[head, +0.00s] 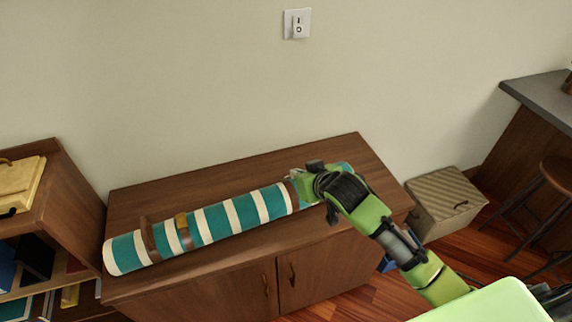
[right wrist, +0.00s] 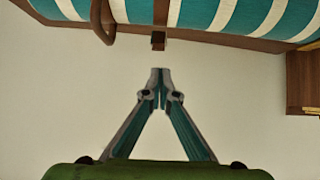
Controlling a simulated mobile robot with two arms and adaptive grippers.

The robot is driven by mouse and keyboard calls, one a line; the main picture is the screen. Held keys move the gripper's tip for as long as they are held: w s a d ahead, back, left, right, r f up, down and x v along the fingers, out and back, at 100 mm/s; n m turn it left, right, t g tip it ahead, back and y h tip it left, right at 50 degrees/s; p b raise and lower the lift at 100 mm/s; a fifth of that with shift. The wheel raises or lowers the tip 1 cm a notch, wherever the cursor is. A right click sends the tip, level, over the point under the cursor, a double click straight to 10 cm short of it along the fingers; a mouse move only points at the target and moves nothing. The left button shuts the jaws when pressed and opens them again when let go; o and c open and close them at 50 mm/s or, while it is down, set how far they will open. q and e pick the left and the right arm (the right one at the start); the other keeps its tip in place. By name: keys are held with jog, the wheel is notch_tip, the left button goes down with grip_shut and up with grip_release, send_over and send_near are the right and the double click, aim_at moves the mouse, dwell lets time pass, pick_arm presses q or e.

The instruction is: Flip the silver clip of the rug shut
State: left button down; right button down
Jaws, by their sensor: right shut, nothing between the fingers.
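A rolled rug (head: 237,213) with teal and white stripes lies along the top of a wooden cabinet. A brown strap (head: 147,236) and a gold-coloured clip (head: 181,221) show near its left end. My right gripper (head: 296,176) is at the rug's right part, by another brown strap, and my arm hides much of that end. I cannot make out the silver clip clearly. In the right wrist view my right gripper (right wrist: 159,76) is shut and empty; its tips are just short of a small brown tab (right wrist: 158,41) at the rug's edge. My left gripper is not in view.
The cabinet top (head: 330,150) is bare behind the rug, up to the wall with a switch (head: 297,24). A bookshelf (head: 60,185) stands at the left. A lidded box (head: 445,203) stands on the floor at the right, near a stool (head: 556,172).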

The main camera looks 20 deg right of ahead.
aim_at(287, 177)
jog(key=r, duration=0.1)
jog(key=w+r, duration=0.1)
jog(key=shift+w+d+r, duration=0.1)
jog(key=shift+r, duration=0.25)
jog(key=p+x, duration=0.2)
jog(key=x, duration=0.8)
jog(key=shift+w+r+p, duration=0.1)
jog(key=shift+r+p, duration=0.1)
jog(key=shift+p, duration=0.1)
jog(key=shift+s+d+f+p, duration=0.1)
jog(key=shift+s+f+p, duration=0.9)
jog(key=shift+s, duration=0.2)
jog(key=shift+s+f, duration=0.2)
jog(key=shift+s, duration=0.25)
jog(key=shift+f, duration=0.1)
jog(key=shift+w, duration=0.1)
